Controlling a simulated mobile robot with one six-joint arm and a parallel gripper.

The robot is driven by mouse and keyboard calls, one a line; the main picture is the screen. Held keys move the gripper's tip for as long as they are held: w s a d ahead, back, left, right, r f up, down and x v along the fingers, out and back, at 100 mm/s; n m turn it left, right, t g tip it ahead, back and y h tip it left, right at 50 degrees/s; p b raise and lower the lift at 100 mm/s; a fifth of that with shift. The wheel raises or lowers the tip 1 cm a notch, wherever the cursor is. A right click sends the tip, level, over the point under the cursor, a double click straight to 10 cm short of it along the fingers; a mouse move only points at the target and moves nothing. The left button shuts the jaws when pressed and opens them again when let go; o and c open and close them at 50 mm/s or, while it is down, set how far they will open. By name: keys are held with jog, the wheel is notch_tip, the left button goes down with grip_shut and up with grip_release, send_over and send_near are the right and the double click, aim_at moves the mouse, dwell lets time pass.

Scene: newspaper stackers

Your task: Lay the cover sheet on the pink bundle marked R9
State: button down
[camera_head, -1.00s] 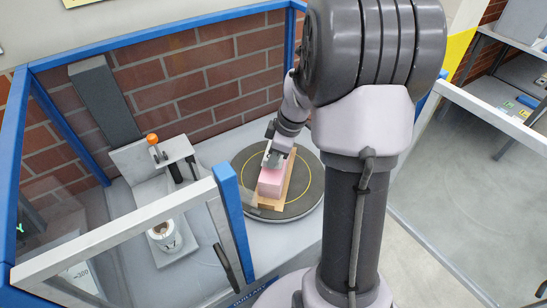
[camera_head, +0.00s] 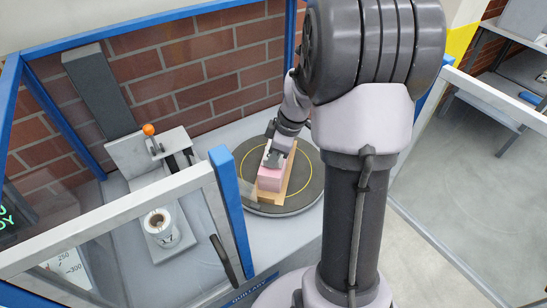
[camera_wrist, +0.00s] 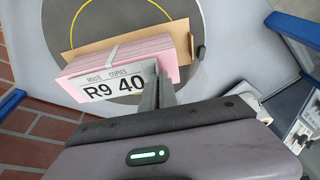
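The pink bundle (camera_head: 270,180) sits on a tan board on the round dark turntable. In the wrist view the pink bundle (camera_wrist: 165,50) has a white band across it. A white sheet (camera_wrist: 112,85) printed "ROUTE COPIES R9 40" shows at its near side; I cannot tell whether this is the cover sheet. My gripper (camera_head: 271,159) points down at the far end of the bundle. In the wrist view my gripper (camera_wrist: 161,92) looks narrow, at the white sheet's right edge; whether it grips the sheet is unclear. No other loose sheet is identifiable.
The tan board (camera_wrist: 72,56) sticks out around the bundle. The turntable (camera_head: 308,180) has a yellow ring. A blue-framed glass door (camera_head: 120,215) stands in front on the left. A brick wall closes the back.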

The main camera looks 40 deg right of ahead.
jog(key=shift+f, duration=0.25)
jog(key=c, duration=1.6)
grip_release()
jog(key=shift+r, duration=0.1)
jog(key=p+v, duration=0.6)
jog(key=v, duration=1.1)
jog(key=shift+r+p, duration=0.2)
jog(key=shift+p, duration=0.15)
